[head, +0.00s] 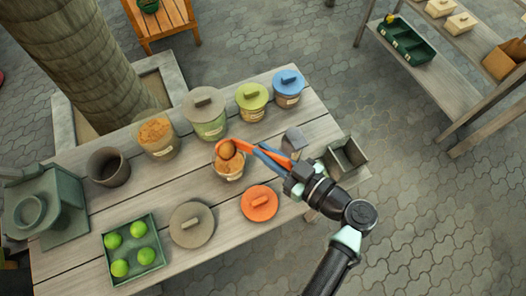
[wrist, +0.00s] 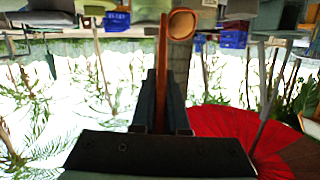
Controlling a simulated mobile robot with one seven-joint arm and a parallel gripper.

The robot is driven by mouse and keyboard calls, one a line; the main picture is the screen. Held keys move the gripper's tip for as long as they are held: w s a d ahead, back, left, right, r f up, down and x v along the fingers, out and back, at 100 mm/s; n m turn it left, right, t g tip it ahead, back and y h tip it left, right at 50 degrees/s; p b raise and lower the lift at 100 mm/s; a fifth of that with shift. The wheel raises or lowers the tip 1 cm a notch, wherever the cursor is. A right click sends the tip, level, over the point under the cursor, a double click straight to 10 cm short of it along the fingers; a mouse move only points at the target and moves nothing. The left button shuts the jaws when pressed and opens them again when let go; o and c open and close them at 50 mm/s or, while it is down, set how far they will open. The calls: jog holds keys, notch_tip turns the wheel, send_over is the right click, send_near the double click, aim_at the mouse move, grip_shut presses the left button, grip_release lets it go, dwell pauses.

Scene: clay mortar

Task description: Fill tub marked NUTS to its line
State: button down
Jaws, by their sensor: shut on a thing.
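My gripper (head: 287,166) is shut on the handle of an orange scoop (head: 238,145). The handle also shows between my fingers in the wrist view (wrist: 162,60). The scoop's bowl, which looks brown inside, is over an open clear tub (head: 229,172) with a pale label and orange-brown contents. I cannot tell whether the bowl touches the tub or how full it is. A larger open tub (head: 157,148) with heaped orange-brown contents stands to the left. The labels are too small to read, and I cannot make out a fill line.
Lidded tubs with grey (head: 205,101), green (head: 252,96) and blue (head: 288,82) lids stand behind. A grey lid (head: 191,224) and an orange lid (head: 260,203) lie in front. A dark pot (head: 108,167), a tray of green fruit (head: 134,249) and an open box (head: 345,158) are also near.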

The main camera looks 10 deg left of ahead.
jog(key=f+y+b, duration=0.1)
jog(key=b, duration=0.2)
jog(key=s+d+f+t+y+b, duration=0.1)
jog(key=b, duration=0.3)
jog(key=shift+f, duration=0.25)
jog(key=shift+d+r, duration=0.1)
